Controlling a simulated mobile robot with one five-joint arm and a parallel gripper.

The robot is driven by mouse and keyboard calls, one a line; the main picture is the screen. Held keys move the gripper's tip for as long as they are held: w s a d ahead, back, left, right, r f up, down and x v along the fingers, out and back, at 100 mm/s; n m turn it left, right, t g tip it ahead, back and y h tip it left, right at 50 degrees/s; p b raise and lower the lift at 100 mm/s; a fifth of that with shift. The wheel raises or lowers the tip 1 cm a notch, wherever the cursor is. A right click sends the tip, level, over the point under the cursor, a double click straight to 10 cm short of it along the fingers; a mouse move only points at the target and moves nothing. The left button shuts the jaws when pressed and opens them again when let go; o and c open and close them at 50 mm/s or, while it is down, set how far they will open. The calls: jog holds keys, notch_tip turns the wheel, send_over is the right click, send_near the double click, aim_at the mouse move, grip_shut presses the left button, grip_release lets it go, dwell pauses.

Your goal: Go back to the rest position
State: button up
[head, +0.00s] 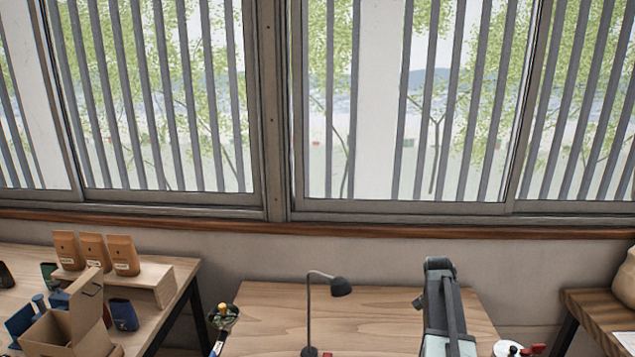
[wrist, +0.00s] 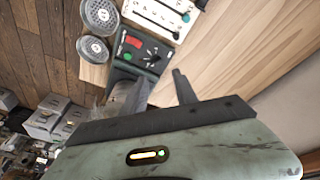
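My gripper (wrist: 155,92) shows in the wrist view with its two dark fingers apart and nothing visible between them. It is over the wooden table top, with its left finger overlapping the near edge of a dark device (wrist: 150,55) that has a red switch. Whether the finger touches the device cannot be told. In the head view, my pale green and black arm rises at the lower right of centre, over the wooden table (head: 262,300); the fingers are hidden there.
A black desk lamp (head: 310,305) stands on the table, left of my arm. In the wrist view, two round grey objects (wrist: 92,50) and a white panel (wrist: 158,14) lie near the device. A left table holds brown bags (head: 124,255) and an open cardboard box (head: 75,325). Windows line the back.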

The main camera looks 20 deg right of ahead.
jog(key=s+a+f+n+y+b, duration=0.1)
jog(key=a+n, duration=0.6)
jog(key=a, duration=1.3)
jog(key=s+a+f+n+y+b, duration=0.1)
jog(key=s+a+n, duration=0.3)
jog(key=a, duration=1.6)
jog(key=f+n, duration=0.1)
jog(key=n, duration=0.1)
jog(key=shift+a+f+n+y+b, duration=0.2)
jog(key=shift+f+n+y+b, duration=0.1)
jog(key=shift+f+n+y, duration=0.1)
